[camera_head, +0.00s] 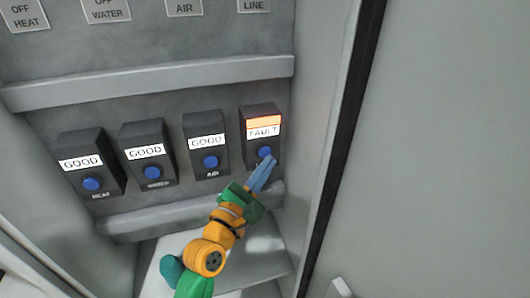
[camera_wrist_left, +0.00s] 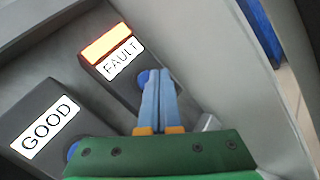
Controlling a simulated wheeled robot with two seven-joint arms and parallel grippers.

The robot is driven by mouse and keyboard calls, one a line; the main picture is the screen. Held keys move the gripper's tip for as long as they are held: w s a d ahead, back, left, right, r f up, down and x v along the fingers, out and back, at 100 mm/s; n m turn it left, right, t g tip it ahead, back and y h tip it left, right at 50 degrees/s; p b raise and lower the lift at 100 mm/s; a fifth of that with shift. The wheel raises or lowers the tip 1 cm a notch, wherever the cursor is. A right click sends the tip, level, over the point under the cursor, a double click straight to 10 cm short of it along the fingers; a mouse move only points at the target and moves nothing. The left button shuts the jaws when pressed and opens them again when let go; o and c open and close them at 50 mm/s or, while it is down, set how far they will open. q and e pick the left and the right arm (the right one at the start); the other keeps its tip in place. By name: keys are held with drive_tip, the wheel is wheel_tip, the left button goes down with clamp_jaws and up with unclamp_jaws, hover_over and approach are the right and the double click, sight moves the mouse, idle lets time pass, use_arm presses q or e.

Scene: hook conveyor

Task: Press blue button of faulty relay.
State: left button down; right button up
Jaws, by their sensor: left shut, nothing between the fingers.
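The faulty relay (camera_head: 262,118) is the rightmost dark box in the row, with a lit orange strip above a white FAULT label. It also shows in the left wrist view (camera_wrist_left: 112,62). Its blue button (camera_head: 264,152) sits below the label, and the blue fingertips are in front of or at its lower edge; contact cannot be told. In the left wrist view the button (camera_wrist_left: 143,77) is partly hidden by the fingers. My left gripper (camera_head: 271,160) is shut and empty, its fingers pointing up at the button. My right gripper is not in view.
Other relays labelled GOOD, such as the nearest one (camera_head: 206,143), stand to the left, each with a blue button. Grey rails (camera_head: 150,84) run above and below the row. A cabinet side wall (camera_head: 320,110) is close on the right.

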use_arm(q)
drive_tip(key=shift+w, duration=0.15)
drive_tip(key=shift+w+a, duration=0.1)
drive_tip(key=shift+w, duration=0.2)
drive_tip(key=shift+w+a, duration=0.15)
drive_tip(key=shift+w, duration=0.2)
idle(0.7)
idle(0.3)
drive_tip(key=shift+s+d+p, duration=0.25)
drive_tip(key=shift+s+p, duration=0.3)
drive_tip(key=shift+s, duration=0.2)
